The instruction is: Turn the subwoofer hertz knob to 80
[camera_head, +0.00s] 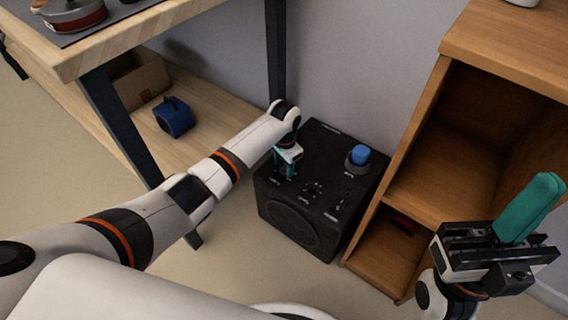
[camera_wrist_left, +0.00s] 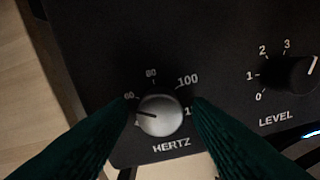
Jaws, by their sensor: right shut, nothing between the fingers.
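The black subwoofer (camera_head: 299,228) stands on the floor between a table and a wooden shelf unit. In the left wrist view the silver-topped hertz knob (camera_wrist_left: 162,117) has its dark pointer line toward the left, just below the 60 mark. The 80 mark (camera_wrist_left: 151,74) is above the knob. My left gripper (camera_head: 287,169) is over the subwoofer's top panel. Its teal fingers are open on both sides of the knob, with a narrow gap; contact cannot be told. My right gripper (camera_head: 532,207) is shut and empty, raised at the right, away from the subwoofer.
A level knob (camera_wrist_left: 290,73) is right of the hertz knob. The table's dark leg (camera_head: 275,60) is behind. A blue object (camera_head: 173,116) lies on the lower shelf.

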